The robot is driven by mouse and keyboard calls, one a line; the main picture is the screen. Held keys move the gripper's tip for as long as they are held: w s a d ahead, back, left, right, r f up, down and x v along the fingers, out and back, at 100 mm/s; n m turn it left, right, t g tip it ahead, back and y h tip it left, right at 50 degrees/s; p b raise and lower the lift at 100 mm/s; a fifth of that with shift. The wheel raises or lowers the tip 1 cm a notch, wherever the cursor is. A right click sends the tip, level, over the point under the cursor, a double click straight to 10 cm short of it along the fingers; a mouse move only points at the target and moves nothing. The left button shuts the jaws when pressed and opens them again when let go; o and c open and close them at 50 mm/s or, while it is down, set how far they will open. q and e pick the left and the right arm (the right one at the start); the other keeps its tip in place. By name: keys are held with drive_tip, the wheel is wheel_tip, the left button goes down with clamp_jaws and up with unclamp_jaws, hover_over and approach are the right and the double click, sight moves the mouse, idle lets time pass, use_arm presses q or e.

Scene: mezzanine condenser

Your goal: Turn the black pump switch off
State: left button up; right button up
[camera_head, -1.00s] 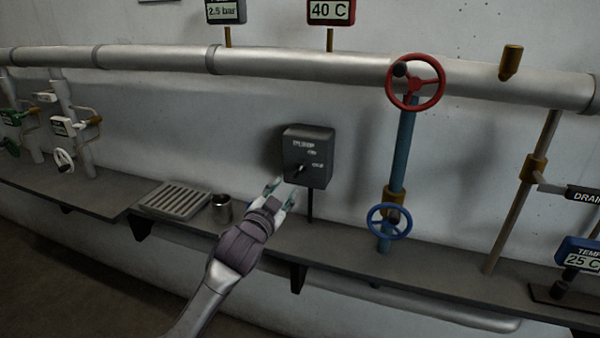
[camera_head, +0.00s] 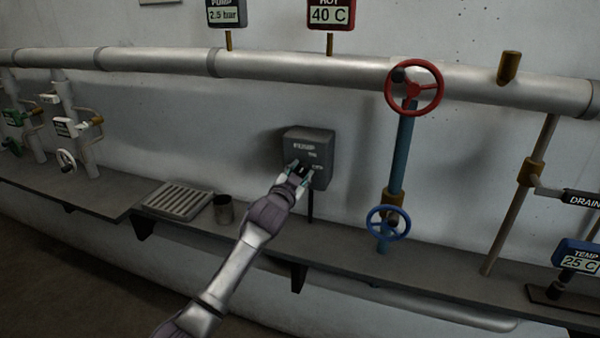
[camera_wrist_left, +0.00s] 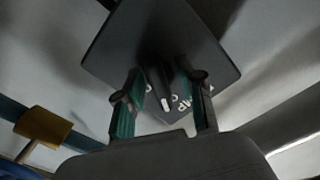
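The black pump switch box (camera_head: 310,144) stands on a short post above the shelf, labelled PUMP with ON and OFF marks. My left gripper (camera_head: 301,172) is at the front face of the box, over its lower part. In the left wrist view the box face (camera_wrist_left: 160,45) fills the top, and the switch lever (camera_wrist_left: 162,92), dark with a pale tip, lies between the two fingers of the left gripper (camera_wrist_left: 165,95). The fingers are apart, with gaps visible on both sides of the lever. In the head view the gripper mostly hides the lever. My right gripper is not in view.
A red handwheel (camera_head: 414,88) and a blue handwheel (camera_head: 389,223) are on the blue pipe to the right. A slatted tray (camera_head: 178,199) and a dark cup (camera_head: 223,209) stand on the shelf at left. A large pipe (camera_head: 290,68) runs above the box.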

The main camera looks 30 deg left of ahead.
use_arm(q)
clamp_jaws()
drive_tip(key=shift+m+p, duration=0.5)
drive_tip(key=shift+m, duration=0.6)
drive_tip(key=m+p, duration=0.1)
drive_tip(key=m, duration=0.2)
drive_tip(key=shift+m, duration=0.3)
drive_tip(key=m+p, duration=0.1)
drive_tip(key=m, duration=0.3)
drive_tip(key=shift+m, duration=0.9)
drive_tip(key=shift+m+p, duration=0.3)
